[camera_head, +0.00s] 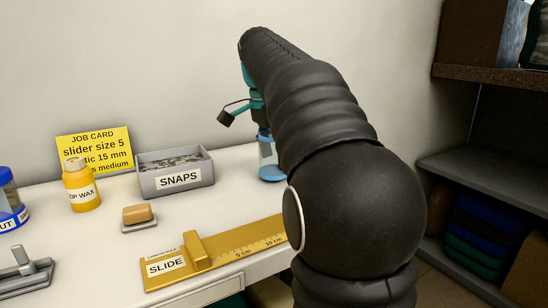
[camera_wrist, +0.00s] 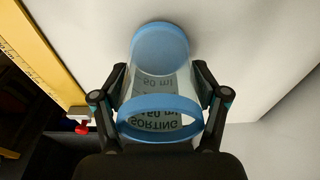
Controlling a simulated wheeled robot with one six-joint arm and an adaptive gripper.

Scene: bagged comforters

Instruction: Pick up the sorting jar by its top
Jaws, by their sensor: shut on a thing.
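The sorting jar (camera_wrist: 157,88) is a clear cylinder with a blue rim and a blue base, and its printed label reads upside down in the wrist view. My gripper (camera_wrist: 160,96) is shut on the jar, with one dark finger on each side near the blue rim. In the head view the jar (camera_head: 269,152) shows below my teal and black gripper (camera_head: 256,110). My arm hides part of the jar and of the gripper. The blue base is at or just above the table top; I cannot tell whether they touch.
A grey snaps bin (camera_head: 175,175) stands left of the jar. A yellow slide gauge (camera_head: 215,254) lies along the front edge. A yellow wax bottle (camera_head: 81,188), a job card (camera_head: 94,148) and a tan block (camera_head: 138,214) are further left. Dark shelves (camera_head: 490,170) stand at right.

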